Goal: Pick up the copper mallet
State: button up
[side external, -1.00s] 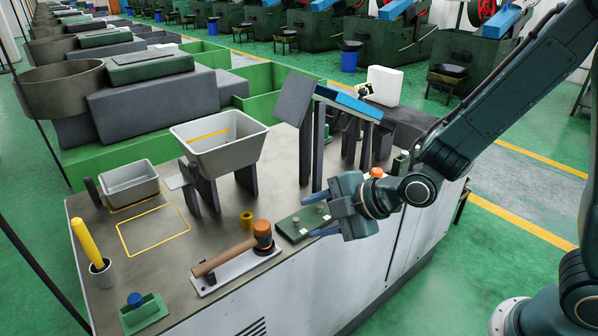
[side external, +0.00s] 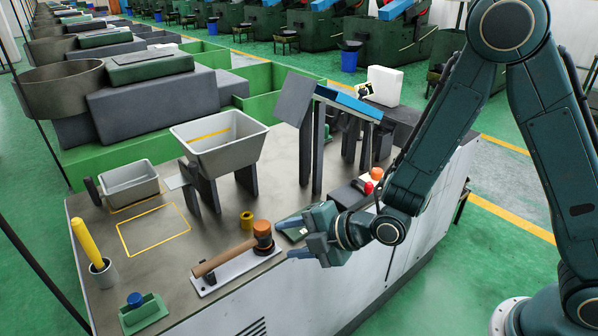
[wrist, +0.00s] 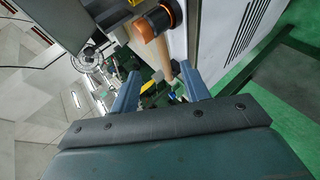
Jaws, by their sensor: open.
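The copper mallet (side external: 222,258) lies on a white rest plate (side external: 240,272) near the front edge of the bench. Its wooden handle points to the lower left and its copper-coloured head (side external: 263,236) is at the right end. My gripper (side external: 283,238) is just right of the head, apart from it, with its fingers open and pointing left. In the wrist view the head (wrist: 158,20) shows above the two spread fingers (wrist: 158,85), and part of the handle (wrist: 163,55) shows beyond it. Nothing is between the fingers.
A small brass cylinder (side external: 246,219) stands behind the mallet head. A grey hopper (side external: 220,145), a grey bin (side external: 130,184), a yellow-handled tool in a cup (side external: 88,246) and a green block with a blue knob (side external: 143,311) stand left.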

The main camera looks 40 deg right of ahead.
send_near(248, 246)
jog(key=shift+x, duration=1.85)
jog(key=shift+w+d, duration=0.1)
jog(key=shift+d, duration=0.05)
jog(key=shift+x, duration=2.6)
grip_shut()
